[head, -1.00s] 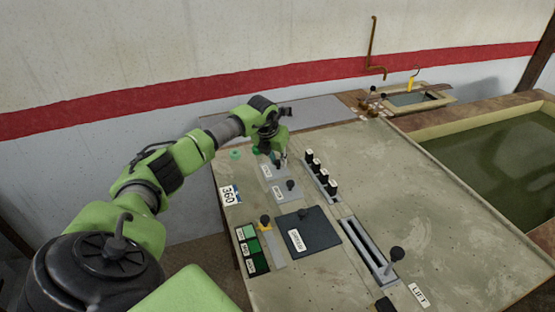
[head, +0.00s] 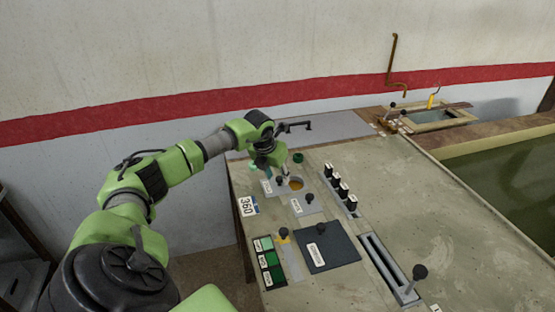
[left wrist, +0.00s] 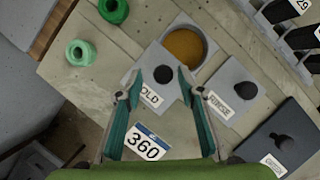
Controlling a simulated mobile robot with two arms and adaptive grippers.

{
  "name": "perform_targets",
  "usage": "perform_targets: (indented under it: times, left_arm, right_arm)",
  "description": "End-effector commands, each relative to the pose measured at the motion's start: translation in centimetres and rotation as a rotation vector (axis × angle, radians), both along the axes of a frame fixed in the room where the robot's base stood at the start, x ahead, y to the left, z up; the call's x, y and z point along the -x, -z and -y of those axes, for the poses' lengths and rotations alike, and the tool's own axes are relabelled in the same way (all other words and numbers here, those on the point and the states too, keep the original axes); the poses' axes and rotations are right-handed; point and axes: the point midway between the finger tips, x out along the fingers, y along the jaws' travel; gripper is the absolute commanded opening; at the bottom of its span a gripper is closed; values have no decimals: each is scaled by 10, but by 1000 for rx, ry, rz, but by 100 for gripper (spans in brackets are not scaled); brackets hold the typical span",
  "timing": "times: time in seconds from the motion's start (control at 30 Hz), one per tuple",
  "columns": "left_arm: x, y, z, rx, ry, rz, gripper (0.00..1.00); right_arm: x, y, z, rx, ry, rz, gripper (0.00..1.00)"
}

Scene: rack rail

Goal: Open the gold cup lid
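The gold cup lid (left wrist: 148,82) is a grey square plate with a black knob (left wrist: 162,74) and a partly hidden label ending in "OLD". The lid lies to one side of a round cup opening (left wrist: 186,47) with gold-brown contents. Most of the opening is uncovered; the lid's edge is close beside it. In the head view the opening (head: 295,183) shows right of the lid (head: 267,187). My left gripper (left wrist: 160,79) points down over the lid, its fingers apart on either side of the knob with visible gaps. My right gripper is not in view.
The rinse lid (left wrist: 229,92) is right of the gold lid. Black-handled racks (head: 340,188) stand farther right. A dark lid (head: 328,247) lies nearer me. Green rings (left wrist: 80,52) sit left of the cup. A slotted rail (head: 387,268) is at lower right.

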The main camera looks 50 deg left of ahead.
Motion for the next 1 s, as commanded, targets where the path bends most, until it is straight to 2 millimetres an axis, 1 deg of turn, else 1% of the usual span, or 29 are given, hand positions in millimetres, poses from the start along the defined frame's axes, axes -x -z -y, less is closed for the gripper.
perform_targets:
  times: [0.2,0.33,0.47,0.7,0.9,1.0]
  left_arm:
    - [0,0,0,0,0,-1,35]
    - [3,-9,0,0,0,1,35]
    - [11,-30,2,-3,0,3,35]
    - [31,-77,7,-3,0,2,35]
    - [42,-103,11,0,-1,2,35]
    - [45,-109,12,1,-1,1,35]
  right_arm:
    - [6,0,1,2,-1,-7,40]
    - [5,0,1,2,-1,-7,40]
    - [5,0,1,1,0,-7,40]
    - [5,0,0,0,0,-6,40]
    - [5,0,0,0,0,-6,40]
    - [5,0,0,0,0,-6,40]
